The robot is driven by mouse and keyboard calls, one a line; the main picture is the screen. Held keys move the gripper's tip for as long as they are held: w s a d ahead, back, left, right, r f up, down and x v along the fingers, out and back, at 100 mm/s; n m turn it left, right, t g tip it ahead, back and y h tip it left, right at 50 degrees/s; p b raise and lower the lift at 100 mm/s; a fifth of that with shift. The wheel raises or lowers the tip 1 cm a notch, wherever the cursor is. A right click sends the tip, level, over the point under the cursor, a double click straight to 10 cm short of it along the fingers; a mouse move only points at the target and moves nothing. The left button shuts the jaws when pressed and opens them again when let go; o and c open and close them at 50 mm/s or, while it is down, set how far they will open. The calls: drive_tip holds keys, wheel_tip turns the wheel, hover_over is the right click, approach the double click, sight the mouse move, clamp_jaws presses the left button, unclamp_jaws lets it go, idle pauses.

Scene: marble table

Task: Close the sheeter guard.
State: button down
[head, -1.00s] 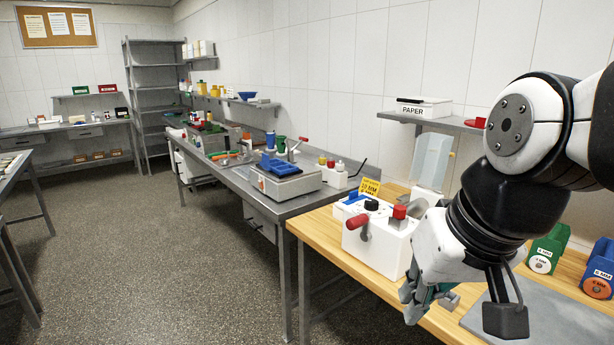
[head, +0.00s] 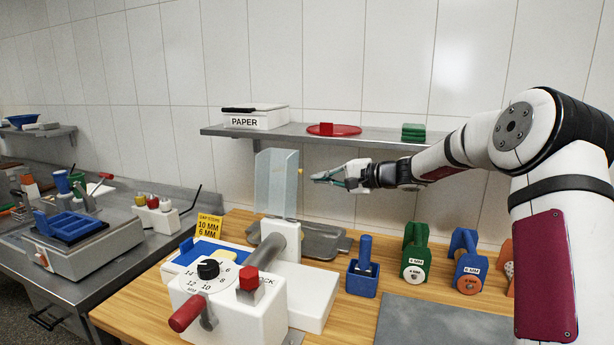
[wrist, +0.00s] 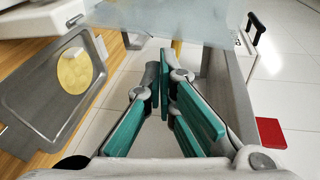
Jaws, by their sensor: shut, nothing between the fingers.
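The white sheeter (head: 225,310) stands on the wooden table, with a numbered dial (head: 208,269), a red-handled crank (head: 187,312) and a grey roller (head: 281,240). Its translucent guard (head: 276,184) stands upright behind the roller, with a small yellow knob (head: 300,171) at its right edge. My gripper (head: 318,177) is just right of the guard at about knob height, pointing left, its fingers shut and empty. In the wrist view the green-padded fingertips (wrist: 160,72) are close to the guard (wrist: 165,22); I cannot tell whether they touch.
A wall shelf (head: 365,136) runs behind my gripper, holding a PAPER box (head: 255,119) and a red disc (head: 345,130). A grey tray (head: 325,240) lies behind the sheeter; the wrist view shows a yellow round (wrist: 74,71) on it. Blue (head: 362,278) and green (head: 415,258) tools stand to the right.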

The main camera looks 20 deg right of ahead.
drive_tip(key=w+d+f+m+t, duration=0.2)
drive_tip(key=w+d+m+t, duration=0.15)
drive_tip(key=d, duration=0.35)
drive_tip(key=w+a+p, duration=0.1)
drive_tip(key=w+a, duration=0.4)
drive_tip(key=a, duration=0.2)
drive_tip(key=shift+a+r+n+h, duration=0.3)
drive_tip(key=shift+a+n, duration=0.05)
drive_tip(key=shift+a, duration=0.05)
drive_tip(key=shift+r+g, duration=0.1)
drive_tip(key=shift+g, duration=0.15)
